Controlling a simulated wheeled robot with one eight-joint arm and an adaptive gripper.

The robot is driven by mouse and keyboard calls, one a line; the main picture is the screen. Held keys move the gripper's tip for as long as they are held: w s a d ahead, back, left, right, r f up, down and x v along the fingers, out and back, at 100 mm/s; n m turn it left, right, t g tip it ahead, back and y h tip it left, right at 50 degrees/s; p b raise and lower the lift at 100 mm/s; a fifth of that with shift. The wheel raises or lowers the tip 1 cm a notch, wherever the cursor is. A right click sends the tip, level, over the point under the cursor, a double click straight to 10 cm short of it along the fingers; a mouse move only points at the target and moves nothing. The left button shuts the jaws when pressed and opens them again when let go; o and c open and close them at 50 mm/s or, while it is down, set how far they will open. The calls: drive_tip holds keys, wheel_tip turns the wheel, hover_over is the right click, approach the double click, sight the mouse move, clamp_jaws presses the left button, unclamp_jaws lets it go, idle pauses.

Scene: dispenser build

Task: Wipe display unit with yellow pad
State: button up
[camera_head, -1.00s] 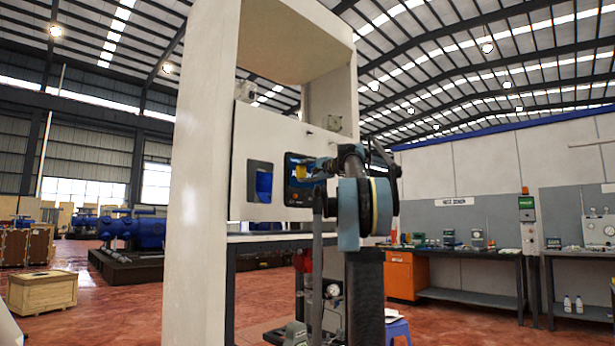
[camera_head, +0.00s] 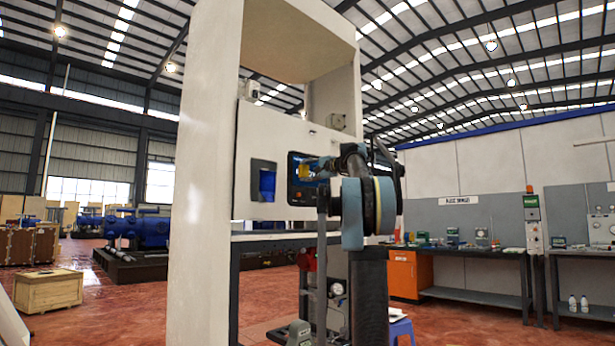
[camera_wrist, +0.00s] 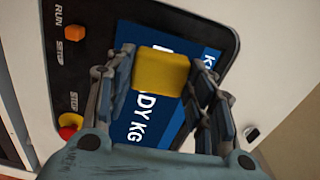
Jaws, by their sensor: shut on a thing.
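The display unit (camera_wrist: 128,115) is a blue screen with white lettering in a black panel, seen close up in the wrist view. In the head view its dark panel (camera_head: 297,190) shows on the white front of the tall frame, partly hidden by my arm. My gripper (camera_wrist: 162,80) is shut on the yellow pad (camera_wrist: 160,72), a block between its fingertips. The pad lies in front of the screen and covers part of the lettering. I cannot tell whether it touches the screen. In the head view my gripper (camera_head: 312,168) is small at the panel.
An orange switch (camera_wrist: 74,32) and a red stop button (camera_wrist: 69,124) on a yellow base sit on the panel left of the screen. A blue-backed opening (camera_head: 263,182) is left of the panel. The white frame post (camera_head: 205,180) stands left of my arm.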

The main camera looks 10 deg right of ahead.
drive_tip(key=shift+x, duration=0.8)
idle(0.4)
drive_tip(key=w+d, duration=0.2)
drive_tip(key=d, duration=0.1)
drive_tip(key=shift+w, duration=0.25)
drive_tip(key=shift+s+a, duration=0.6)
drive_tip(key=shift+a, duration=0.2)
drive_tip(key=shift+s+a, duration=0.65)
drive_tip(key=shift+a, duration=0.15)
drive_tip(key=shift+d+r, duration=0.15)
drive_tip(key=shift+r, duration=0.25)
drive_tip(key=w+d, duration=0.2)
drive_tip(key=d, duration=0.1)
drive_tip(key=shift+w, duration=0.15)
